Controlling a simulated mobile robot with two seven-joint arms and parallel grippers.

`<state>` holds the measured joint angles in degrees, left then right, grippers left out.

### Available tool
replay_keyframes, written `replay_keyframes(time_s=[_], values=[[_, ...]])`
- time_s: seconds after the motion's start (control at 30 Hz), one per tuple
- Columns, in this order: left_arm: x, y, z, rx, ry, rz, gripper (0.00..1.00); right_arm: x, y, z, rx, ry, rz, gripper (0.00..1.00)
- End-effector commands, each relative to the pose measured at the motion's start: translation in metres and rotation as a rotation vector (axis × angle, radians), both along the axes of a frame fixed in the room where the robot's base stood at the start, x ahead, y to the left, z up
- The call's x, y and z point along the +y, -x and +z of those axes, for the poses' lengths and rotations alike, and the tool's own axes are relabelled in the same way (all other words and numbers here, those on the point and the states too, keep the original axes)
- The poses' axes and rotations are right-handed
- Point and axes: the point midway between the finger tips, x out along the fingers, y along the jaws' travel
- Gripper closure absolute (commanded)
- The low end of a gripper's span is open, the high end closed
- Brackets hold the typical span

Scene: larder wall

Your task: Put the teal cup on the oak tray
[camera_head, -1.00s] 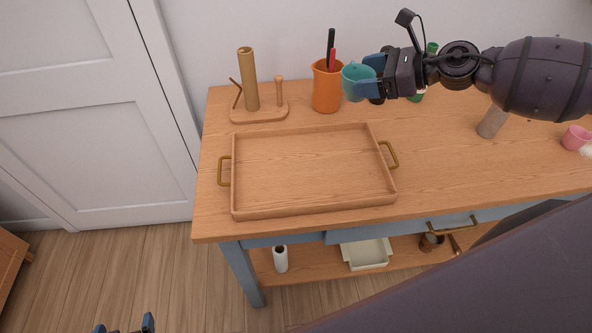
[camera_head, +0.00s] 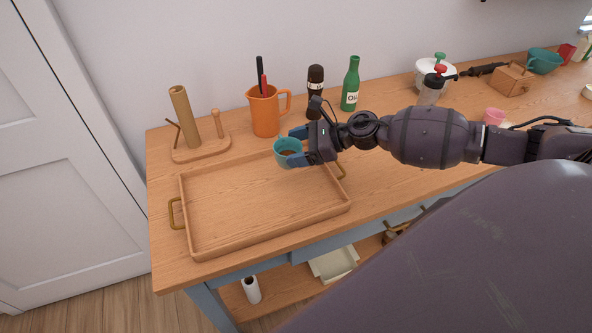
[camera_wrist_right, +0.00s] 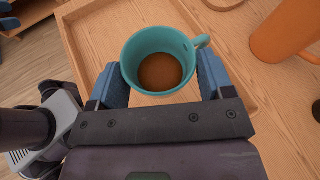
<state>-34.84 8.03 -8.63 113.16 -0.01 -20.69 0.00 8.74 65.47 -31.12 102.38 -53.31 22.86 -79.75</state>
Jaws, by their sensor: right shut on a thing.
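The teal cup (camera_head: 287,153) is held upright by my right gripper (camera_head: 296,149). In the right wrist view the cup (camera_wrist_right: 158,62) sits between the two blue fingers of the gripper (camera_wrist_right: 163,78), with brown contents inside and its handle at the upper right. The oak tray (camera_head: 262,236) is a shallow rectangular tray with brass handles on the worktop. In the head view the cup overlaps the tray's back right part; the wrist view shows the tray's rim (camera_wrist_right: 72,40) behind and below it. The cup appears to be above the tray. My left gripper is out of view.
An orange jug (camera_head: 264,112) with utensils stands just behind the cup. A wooden roll holder (camera_head: 205,150) is behind the tray's left side. A dark-capped bottle (camera_head: 315,82) and a green oil bottle (camera_head: 351,85) stand at the back. The tray is empty.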

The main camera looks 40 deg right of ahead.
Motion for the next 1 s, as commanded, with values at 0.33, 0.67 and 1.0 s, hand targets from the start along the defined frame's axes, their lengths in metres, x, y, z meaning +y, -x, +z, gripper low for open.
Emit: replay_keyframes(time_s=[0.33, 0.67, 1.0], values=[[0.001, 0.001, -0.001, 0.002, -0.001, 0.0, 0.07, 0.0, -0.001, -0.04, -0.001, -0.001, -0.001, 0.57], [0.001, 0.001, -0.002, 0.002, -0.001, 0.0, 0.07, 0.0, 0.0, -0.077, 0.001, -0.002, -0.002, 0.57], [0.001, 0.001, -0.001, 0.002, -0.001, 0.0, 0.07, 0.0, 0.0, -0.083, -0.001, 0.0, 0.0, 0.57]])
